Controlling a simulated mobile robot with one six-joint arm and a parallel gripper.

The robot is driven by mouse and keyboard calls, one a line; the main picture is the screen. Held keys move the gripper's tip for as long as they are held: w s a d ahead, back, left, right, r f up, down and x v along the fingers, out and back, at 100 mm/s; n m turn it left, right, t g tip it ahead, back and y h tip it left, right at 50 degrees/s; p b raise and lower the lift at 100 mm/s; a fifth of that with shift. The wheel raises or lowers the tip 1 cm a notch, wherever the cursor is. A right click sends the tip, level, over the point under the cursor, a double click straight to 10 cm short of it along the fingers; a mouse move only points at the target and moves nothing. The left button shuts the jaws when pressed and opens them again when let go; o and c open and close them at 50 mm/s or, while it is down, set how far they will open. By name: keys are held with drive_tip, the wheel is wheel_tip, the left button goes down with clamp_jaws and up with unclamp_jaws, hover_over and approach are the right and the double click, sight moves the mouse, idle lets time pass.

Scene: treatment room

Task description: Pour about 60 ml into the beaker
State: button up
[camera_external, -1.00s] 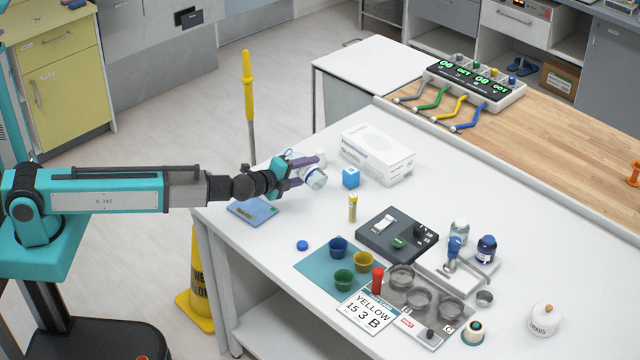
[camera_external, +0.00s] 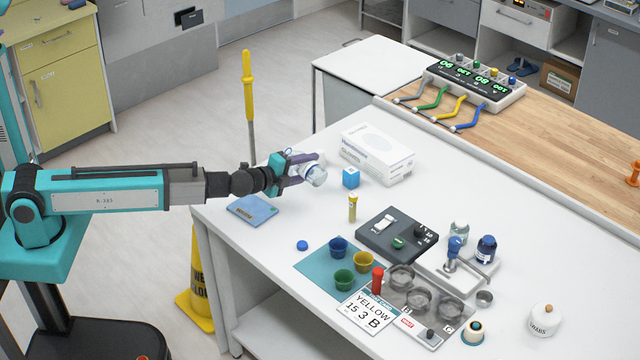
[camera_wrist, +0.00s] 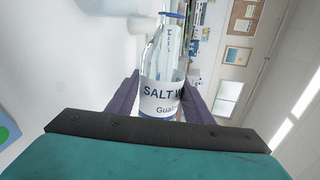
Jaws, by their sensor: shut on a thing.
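My gripper (camera_wrist: 161,100) is shut on a clear bottle (camera_wrist: 162,62) with a white label reading "SALT W" and a blue ring near its mouth. In the external view the bottle (camera_external: 314,176) is tilted, held between purple fingers (camera_external: 299,168) above the far left part of the white table. A pale, see-through vessel (camera_wrist: 108,5) is cut off at the top left of the wrist view; I cannot tell whether it is the beaker. I cannot make out a beaker for certain in the external view, and no stream of liquid shows.
Coloured cups (camera_external: 344,279), a dark device (camera_external: 397,235) and a "YELLOW 15 3 B" card (camera_external: 366,313) stand nearer. The table's right side is mostly clear.

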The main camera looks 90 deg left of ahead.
drive_tip(key=shift+r, duration=0.25)
idle(0.3)
drive_tip(key=shift+w+d+r+n, duration=0.1)
drive_tip(key=shift+w+d+n, duration=0.1)
drive_tip(key=shift+d+n, duration=0.1)
idle(0.4)
drive_tip(key=shift+r+n, duration=0.3)
idle(1.8)
drive_tip(key=shift+w+f+m+p, duration=0.15)
drive_tip(key=shift+f+m+p, duration=0.15)
drive_tip(key=shift+f+m, duration=0.8)
drive_tip(key=shift+f, duration=0.15)
drive_tip(key=shift+d+f+y, duration=0.1)
drive_tip(key=shift+y, duration=0.2)
